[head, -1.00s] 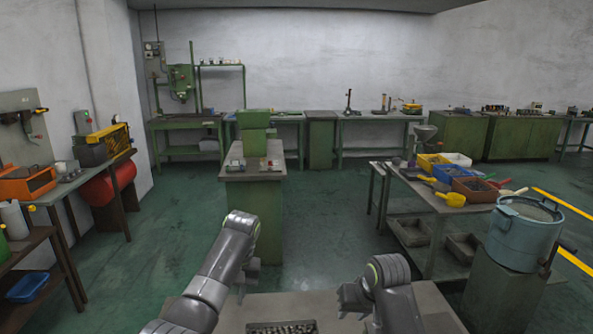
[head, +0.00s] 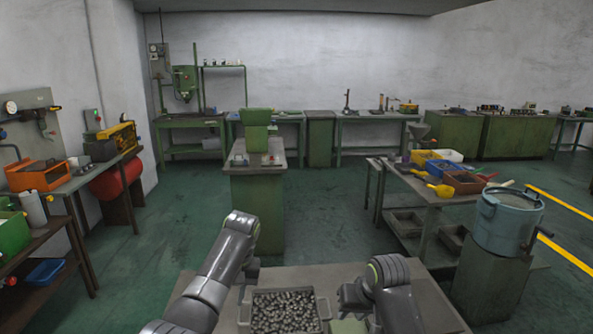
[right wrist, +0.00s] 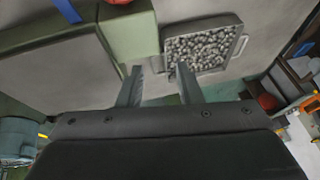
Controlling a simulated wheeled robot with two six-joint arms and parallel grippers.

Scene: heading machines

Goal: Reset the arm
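My left arm comes in from the bottom left of the head view, bent at the elbow; its gripper (head: 249,275) points down at the front table (head: 300,275), and its fingers are too small and partly hidden to judge. My right arm is folded at the lower right of the head view, with its gripper (head: 350,295) over the table. In the right wrist view the right gripper (right wrist: 158,85) has its two fingers apart with nothing between them. A tray (head: 325,308) of small metal pieces lies on the table between the arms.
A green block (head: 348,326) sits beside the tray. A blue bucket (head: 508,222) on a stand and a bench (head: 440,196) with coloured bins are at right. A green workstation (head: 256,210) stands ahead. Shelves (head: 50,215) are at left. Green floor lies open between them.

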